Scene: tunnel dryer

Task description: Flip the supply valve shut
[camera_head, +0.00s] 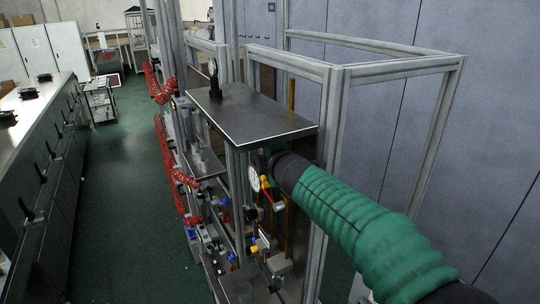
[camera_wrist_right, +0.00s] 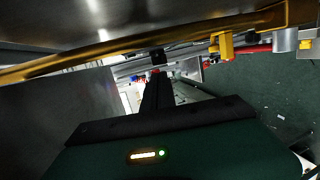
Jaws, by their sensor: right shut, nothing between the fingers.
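A valve with a red lever (camera_head: 276,203) and a yellow part is on the machine's front, just below the dark end of my right arm. In the right wrist view a red bar (camera_wrist_right: 256,49), perhaps this lever, lies at the upper right behind a yellow fitting. My right gripper (camera_wrist_right: 157,76) is shut and empty, with its dark fingers pointing away from the camera. The red bar is to the right of the fingers, apart from them in the picture. In the head view my arm and the machine hide the fingers. My left gripper is not in view.
A white round gauge (camera_head: 254,177) is close to my right wrist. A grey metal shelf (camera_head: 245,115) and aluminium frame posts (camera_head: 331,150) stand around the arm. A brass-coloured pipe (camera_wrist_right: 120,46) crosses above the fingers. Green floor (camera_head: 125,200) lies open at left.

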